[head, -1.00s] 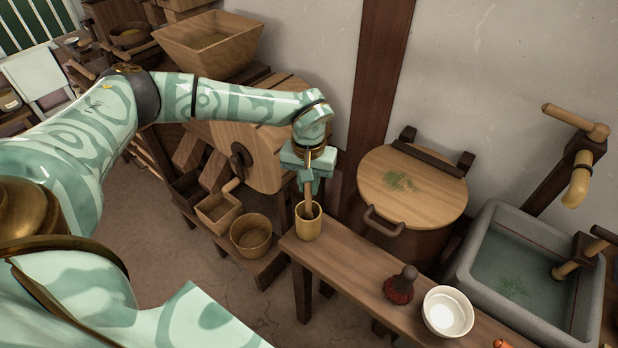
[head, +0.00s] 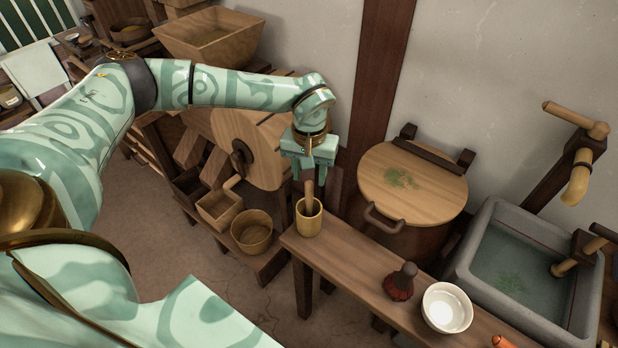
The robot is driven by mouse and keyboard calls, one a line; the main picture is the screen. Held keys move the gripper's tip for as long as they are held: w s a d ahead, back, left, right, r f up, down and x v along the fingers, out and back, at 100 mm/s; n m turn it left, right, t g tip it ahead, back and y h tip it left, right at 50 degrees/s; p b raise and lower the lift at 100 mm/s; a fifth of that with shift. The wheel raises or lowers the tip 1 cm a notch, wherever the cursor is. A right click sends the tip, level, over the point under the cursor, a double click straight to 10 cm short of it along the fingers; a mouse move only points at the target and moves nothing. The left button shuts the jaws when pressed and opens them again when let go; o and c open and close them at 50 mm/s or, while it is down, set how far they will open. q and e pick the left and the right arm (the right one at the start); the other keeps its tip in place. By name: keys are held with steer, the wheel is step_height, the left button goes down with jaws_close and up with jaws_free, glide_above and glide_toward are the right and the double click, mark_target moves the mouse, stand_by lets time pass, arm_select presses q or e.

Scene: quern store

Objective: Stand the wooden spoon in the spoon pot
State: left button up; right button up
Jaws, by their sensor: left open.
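My right gripper is not in view.
On the bench (head: 345,262) stand a dark red whisk-like item (head: 400,284) and a white bowl (head: 447,307). A lidded tub (head: 412,185) and a grey stone sink (head: 520,265) stand behind. Wooden boxes and a round tub (head: 251,232) sit low at left.

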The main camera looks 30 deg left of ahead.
arm_select(q)
step_height(320, 180, up, 14)
steer(key=p, duration=0.2)
steer(key=shift+f, duration=0.25)
steer(key=shift+w, duration=0.1)
stand_by(0.4)
